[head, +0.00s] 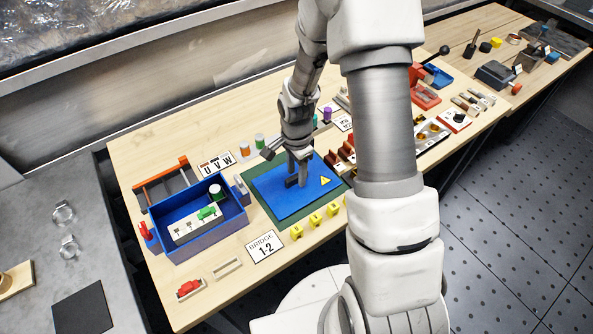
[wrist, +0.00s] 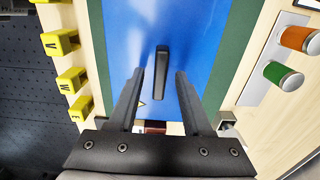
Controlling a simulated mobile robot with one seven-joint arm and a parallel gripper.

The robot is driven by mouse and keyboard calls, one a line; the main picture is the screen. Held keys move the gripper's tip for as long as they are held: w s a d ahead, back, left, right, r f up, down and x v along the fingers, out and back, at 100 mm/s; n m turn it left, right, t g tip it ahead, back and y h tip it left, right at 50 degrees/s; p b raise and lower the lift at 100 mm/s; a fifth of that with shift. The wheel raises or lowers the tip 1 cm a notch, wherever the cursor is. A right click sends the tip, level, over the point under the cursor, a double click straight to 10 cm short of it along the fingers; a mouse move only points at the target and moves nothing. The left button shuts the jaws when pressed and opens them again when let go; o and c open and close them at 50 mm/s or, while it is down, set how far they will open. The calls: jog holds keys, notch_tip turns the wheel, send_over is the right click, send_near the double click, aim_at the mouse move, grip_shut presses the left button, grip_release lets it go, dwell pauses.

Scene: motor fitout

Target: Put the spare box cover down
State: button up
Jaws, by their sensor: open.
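The spare box cover (head: 280,203) is a flat blue plate with a yellow warning triangle and a dark bar handle (wrist: 161,72). It lies flat on a green mat (head: 252,205) on the bench, and its blue face fills the middle of the wrist view (wrist: 125,40). My gripper (head: 298,175) points down over the cover. Its two fingers (wrist: 159,75) are open, one on each side of the handle, with gaps visible on both sides. I cannot tell how far the fingertips are above the plate.
An open blue box (head: 240,222) with a terminal strip stands left of the mat. Several yellow lettered blocks (head: 314,219) line the mat's front edge. Orange and green cylinders (wrist: 297,38) stand behind it. A "BRIDGE 1-2" card (head: 264,246) lies in front.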

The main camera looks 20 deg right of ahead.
notch_tip(320, 180, up, 12)
notch_tip(320, 180, up, 13)
jog(key=n+t, duration=0.3)
jog(key=n, duration=0.3)
send_over(296, 175)
jog(key=s, duration=0.7)
jog(key=s+r+n+t, duration=0.2)
jog(key=s+r+n, duration=0.4)
jog(key=s, duration=0.5)
jog(key=shift+a+r+n+t, duration=0.3)
jog(key=shift+r+n, duration=0.1)
jog(key=shift+n, duration=0.8)
